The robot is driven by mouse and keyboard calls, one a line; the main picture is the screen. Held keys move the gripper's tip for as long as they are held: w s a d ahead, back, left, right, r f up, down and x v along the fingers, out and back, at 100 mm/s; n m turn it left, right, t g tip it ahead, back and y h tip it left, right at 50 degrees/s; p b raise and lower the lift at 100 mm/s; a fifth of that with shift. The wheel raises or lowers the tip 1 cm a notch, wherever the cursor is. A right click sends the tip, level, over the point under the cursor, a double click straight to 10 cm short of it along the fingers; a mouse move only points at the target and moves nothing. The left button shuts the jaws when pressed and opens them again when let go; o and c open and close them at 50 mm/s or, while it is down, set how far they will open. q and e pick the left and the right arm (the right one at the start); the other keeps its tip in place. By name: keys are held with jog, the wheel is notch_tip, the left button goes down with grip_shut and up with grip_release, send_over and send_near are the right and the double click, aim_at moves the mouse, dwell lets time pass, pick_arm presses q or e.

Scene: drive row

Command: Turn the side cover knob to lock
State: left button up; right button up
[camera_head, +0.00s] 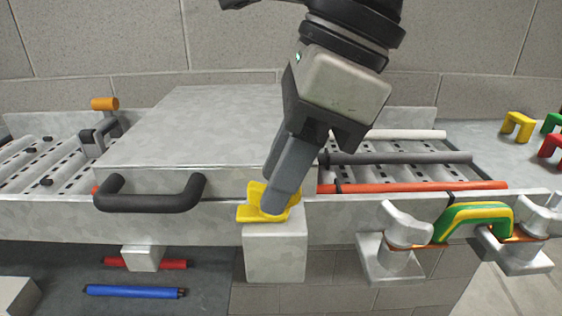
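The yellow side cover knob (252,212) sits on a pale block (276,255) on the front side of the conveyor, right of the cover (190,130) with its black handle (150,194). My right gripper (275,205) comes down from the top and its fingertips are at the knob. The near finger hides the middle of the knob, with yellow showing on both sides. The fingers look close together, but I cannot tell whether they grip the knob. My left gripper is not in view.
Rollers, one of them red (420,187), lie right of the cover. A green and yellow handle (470,218) between metal brackets is at the front right. Coloured arches, one yellow (517,126), stand at the far right. A blue rod (134,291) lies below left.

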jog(key=shift+f, duration=0.1)
grip_shut()
